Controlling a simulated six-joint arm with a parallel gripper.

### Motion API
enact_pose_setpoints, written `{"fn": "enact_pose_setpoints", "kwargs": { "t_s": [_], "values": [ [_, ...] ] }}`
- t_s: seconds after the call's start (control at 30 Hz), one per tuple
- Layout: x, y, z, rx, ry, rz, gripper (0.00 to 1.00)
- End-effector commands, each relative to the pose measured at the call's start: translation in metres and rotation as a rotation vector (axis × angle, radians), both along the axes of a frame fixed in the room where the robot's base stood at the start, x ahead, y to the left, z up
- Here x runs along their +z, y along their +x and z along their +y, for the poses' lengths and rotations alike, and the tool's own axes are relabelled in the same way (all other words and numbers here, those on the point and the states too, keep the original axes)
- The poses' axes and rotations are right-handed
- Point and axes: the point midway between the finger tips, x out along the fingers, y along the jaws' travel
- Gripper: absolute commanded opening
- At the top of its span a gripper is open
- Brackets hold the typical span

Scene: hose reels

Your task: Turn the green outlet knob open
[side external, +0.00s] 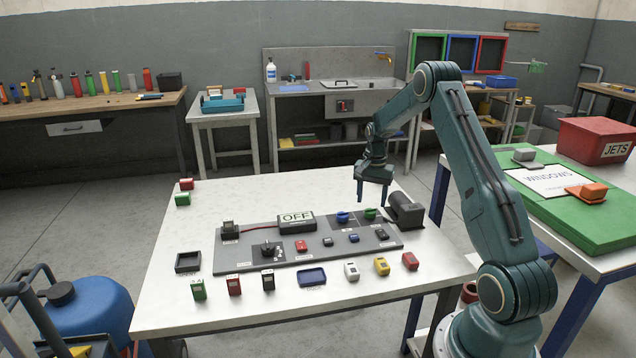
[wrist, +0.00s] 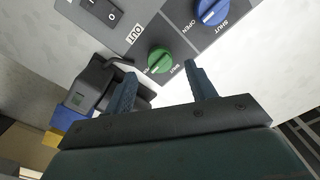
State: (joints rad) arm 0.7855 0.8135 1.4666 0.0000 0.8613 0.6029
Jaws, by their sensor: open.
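The green outlet knob (wrist: 159,61) is in the upper middle of the wrist view, on a grey panel (wrist: 150,25) beside an "OUT" label. In the side view the green knob (side external: 370,213) sits near the panel's back right end. My gripper (wrist: 158,80) is open and empty, with its two fingers pointing towards the knob from either side. In the side view my gripper (side external: 372,197) hangs above the panel near the green knob, apart from it. A blue knob (wrist: 211,11) with OPEN and SHUT marks is next to the green one; it also shows in the side view (side external: 343,217).
A dark motor-like block (side external: 405,211) stands right of the green knob. An "OFF" display box (side external: 296,222) is on the panel's back. Several small coloured blocks and a blue tray (side external: 312,277) line the white table's front. The table's back left is mostly clear.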

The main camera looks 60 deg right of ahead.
Motion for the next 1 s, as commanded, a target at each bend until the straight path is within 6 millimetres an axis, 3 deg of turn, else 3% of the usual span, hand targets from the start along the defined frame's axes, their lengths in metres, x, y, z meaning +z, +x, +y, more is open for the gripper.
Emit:
{"fn": "enact_pose_setpoints", "kwargs": {
  "t_s": [0.3, 0.5, 0.7, 1.0],
  "values": [
    [0.057, 0.001, -0.001, -0.001, -0.003, -0.004, 0.56],
    [0.084, 0.000, 0.000, -0.001, -0.003, -0.003, 0.56],
    [0.098, 0.000, 0.000, -0.001, -0.002, -0.001, 0.56],
    [0.100, 0.000, 0.000, -0.001, -0.001, -0.001, 0.56]
  ]
}}
